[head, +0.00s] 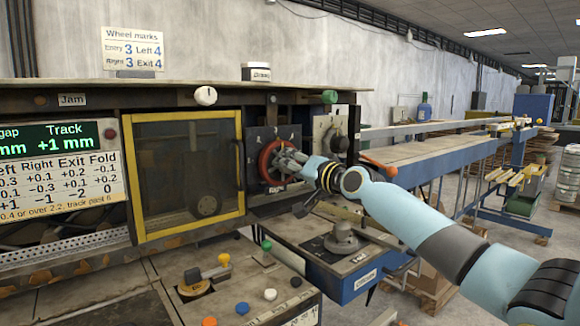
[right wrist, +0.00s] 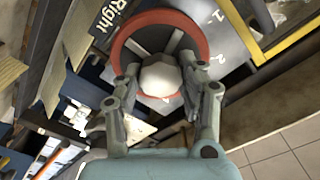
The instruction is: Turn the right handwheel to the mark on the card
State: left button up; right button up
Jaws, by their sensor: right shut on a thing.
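The right handwheel is a red ring (head: 266,160) on a dark plate right of the yellow-framed door. In the right wrist view the red wheel (right wrist: 160,16) shows close up, with a pale hub (right wrist: 161,77), the word "Right" and the numbers 1 and 2 on the plate. My right gripper (head: 286,160) is at the wheel's front, shut on the hub, with one finger on each side in the wrist view (right wrist: 161,85). The wheel's pointer cannot be made out. The card (head: 133,48) above reads Entry 3, Left 4, Right 3, Exit 4. My left gripper is not in view.
The yellow-framed door (head: 188,117) is shut, left of the wheel. A grey round knob on a base (head: 341,240) stands below my right arm. A control panel with coloured knobs (head: 242,308) is at the front. A blue-framed conveyor (head: 415,160) runs away at right.

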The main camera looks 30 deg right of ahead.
jog(key=o, duration=1.2)
jog(key=shift+s, duration=0.1)
jog(key=s, duration=0.7)
jog(key=shift+s+d, duration=0.15)
jog(key=shift+d, duration=0.15)
